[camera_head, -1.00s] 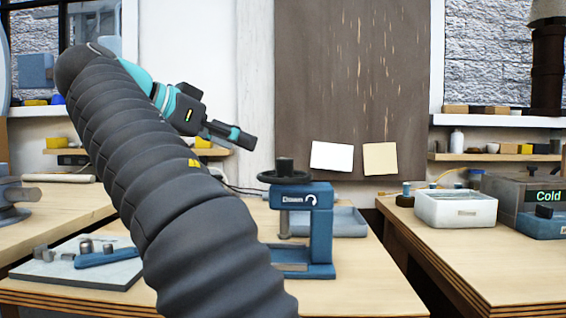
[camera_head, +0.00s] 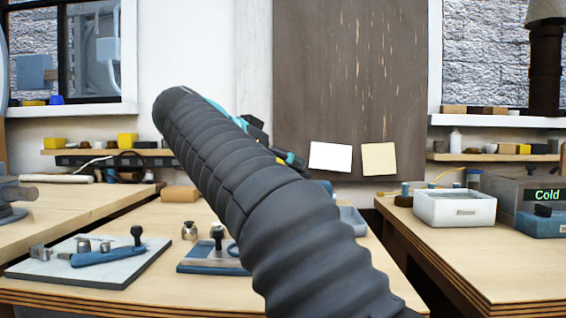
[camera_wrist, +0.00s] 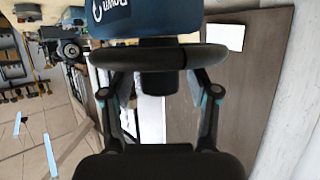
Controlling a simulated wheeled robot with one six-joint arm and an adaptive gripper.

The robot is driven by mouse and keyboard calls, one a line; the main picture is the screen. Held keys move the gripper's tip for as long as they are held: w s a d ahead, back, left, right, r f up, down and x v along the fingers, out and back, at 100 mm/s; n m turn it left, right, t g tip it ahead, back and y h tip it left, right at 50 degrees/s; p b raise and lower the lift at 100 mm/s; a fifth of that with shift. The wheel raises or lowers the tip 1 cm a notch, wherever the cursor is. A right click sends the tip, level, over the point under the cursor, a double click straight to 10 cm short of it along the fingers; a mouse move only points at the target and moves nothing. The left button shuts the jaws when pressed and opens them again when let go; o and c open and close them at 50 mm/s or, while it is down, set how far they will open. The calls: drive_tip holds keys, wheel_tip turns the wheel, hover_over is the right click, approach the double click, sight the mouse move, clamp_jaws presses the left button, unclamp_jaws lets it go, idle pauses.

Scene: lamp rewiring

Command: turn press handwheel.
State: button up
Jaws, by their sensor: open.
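The blue press with its "Down" label and arrow (camera_wrist: 125,15) fills the top of the wrist view. Its black handwheel (camera_wrist: 158,57) lies edge-on across the middle of that view, with a dark hub below the rim. My gripper (camera_wrist: 158,88) is open, with one finger towards each side of the wheel. The fingertips are close to the rim; I cannot tell whether they touch it. In the head view my arm hides the handwheel and nearly all of the press. Only a small part of my gripper (camera_head: 290,160) shows past the arm.
A grey board with a blue tool (camera_head: 105,258) lies on the bench at left. A blue fixture with a black knob (camera_head: 205,264) sits beside my arm. A white tray (camera_head: 455,208) and a machine reading "Cold" (camera_head: 540,205) stand on the right bench. Two notes hang on the brown panel (camera_head: 350,80).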

clamp_jaws()
drive_tip(key=shift+n+t+b, duration=0.3)
drive_tip(key=shift+b, duration=0.2)
